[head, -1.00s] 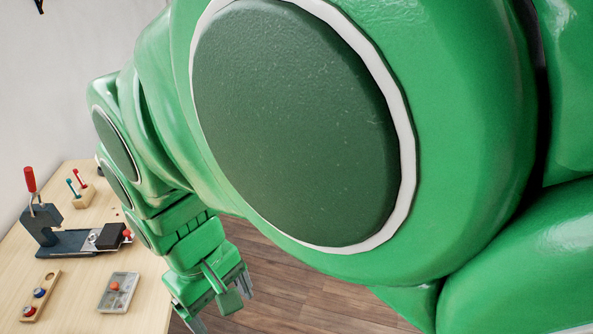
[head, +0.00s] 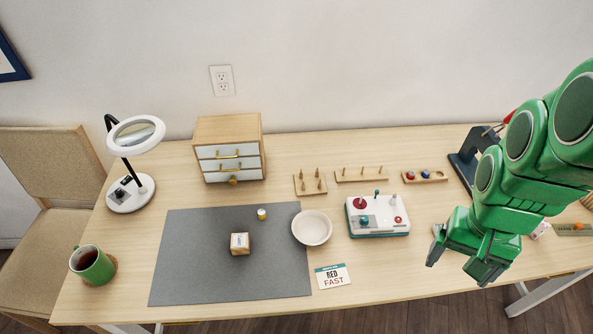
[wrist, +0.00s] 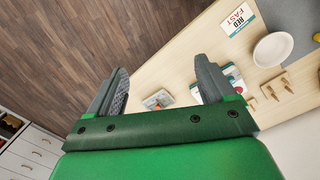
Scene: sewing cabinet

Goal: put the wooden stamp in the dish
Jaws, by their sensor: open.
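A small light wooden block (head: 240,243), which looks like the wooden stamp, sits on the grey mat (head: 190,275) in the head view. Its near face is pale with a small dark mark. The dish (head: 312,228) is a round, off-white bowl at the mat's right edge and looks empty. The dish also shows at the upper right of the wrist view (wrist: 273,49). My gripper (head: 459,268) is open and empty, over the right front of the table, well right of dish and block. Its two fingers stand wide apart in the wrist view (wrist: 162,68).
A small yellow-and-white spool (head: 262,214) lies behind the block. A drawer cabinet (head: 229,143), ring lamp (head: 135,133) and green mug (head: 92,265) stand further left.

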